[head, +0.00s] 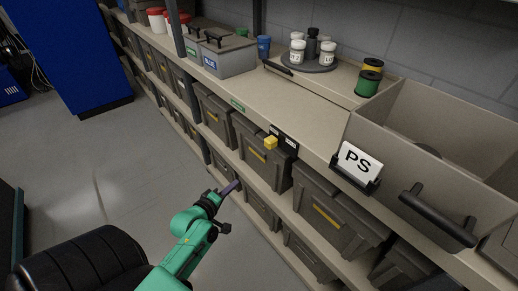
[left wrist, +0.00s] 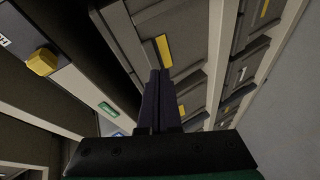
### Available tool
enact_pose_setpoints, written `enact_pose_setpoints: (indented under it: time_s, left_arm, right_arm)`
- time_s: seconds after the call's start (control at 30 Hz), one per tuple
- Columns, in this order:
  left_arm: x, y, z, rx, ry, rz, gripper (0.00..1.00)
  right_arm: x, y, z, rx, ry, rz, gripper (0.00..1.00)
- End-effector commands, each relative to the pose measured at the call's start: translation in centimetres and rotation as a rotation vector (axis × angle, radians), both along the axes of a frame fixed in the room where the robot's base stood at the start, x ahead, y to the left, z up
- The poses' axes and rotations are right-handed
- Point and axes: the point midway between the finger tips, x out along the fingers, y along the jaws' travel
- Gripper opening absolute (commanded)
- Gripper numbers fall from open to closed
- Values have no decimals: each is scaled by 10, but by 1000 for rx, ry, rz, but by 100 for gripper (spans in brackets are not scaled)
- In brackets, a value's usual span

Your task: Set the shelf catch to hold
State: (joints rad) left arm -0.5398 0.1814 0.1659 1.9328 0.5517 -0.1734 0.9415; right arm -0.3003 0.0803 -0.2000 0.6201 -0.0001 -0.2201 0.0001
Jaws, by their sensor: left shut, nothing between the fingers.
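The shelf catch is a yellow knob (head: 271,142) on a black plate (head: 285,139) with small white labels, fixed to the front edge of the shelf. The knob sits at the plate's left end in the head view. The knob also shows in the left wrist view (left wrist: 42,61), at the upper left, with part of a white label beside it. The label's words are too small to read. My left gripper (head: 232,187) is shut and empty, in front of the lower shelves, below and left of the knob and apart from it. My right gripper is out of view.
Grey bins with yellow labels (head: 328,216) fill the shelves below.

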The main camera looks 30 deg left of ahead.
Motion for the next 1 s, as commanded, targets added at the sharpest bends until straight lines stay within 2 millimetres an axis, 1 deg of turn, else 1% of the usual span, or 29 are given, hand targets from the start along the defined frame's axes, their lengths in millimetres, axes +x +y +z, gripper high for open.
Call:
enact_pose_setpoints:
  time_s: [0.03, 0.1, 0.13, 0.2, 0.3, 0.37, 0.57, 0.67, 0.77, 0.87, 1.0]
  left_arm:
    - [7, 1, 32, -69, -86, 15, 0]
    - [12, 0, 79, -166, -188, 23, 0]
    - [13, -1, 95, -201, -223, 23, 0]
    - [14, -3, 123, -260, -282, 18, 0]
    - [13, -6, 141, -300, -317, 12, 0]
    - [13, -6, 144, -306, -321, 11, 0]
    - [14, -6, 144, -303, -320, 12, 0]
    - [18, -6, 145, -302, -322, 12, 0]
    - [29, -5, 146, -302, -323, 13, 0]
    - [49, -6, 147, -302, -324, 12, 0]
    - [80, -6, 146, -302, -322, 12, 0]
  right_arm:
    - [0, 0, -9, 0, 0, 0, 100]
    - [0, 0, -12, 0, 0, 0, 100]
    - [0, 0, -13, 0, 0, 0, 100]
    - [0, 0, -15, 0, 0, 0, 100]
    - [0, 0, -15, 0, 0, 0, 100]
    - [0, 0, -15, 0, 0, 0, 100]
    - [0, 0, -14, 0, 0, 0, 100]
    - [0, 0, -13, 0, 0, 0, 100]
    - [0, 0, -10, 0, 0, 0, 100]
    - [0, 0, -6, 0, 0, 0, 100]
    - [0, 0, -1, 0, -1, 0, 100]
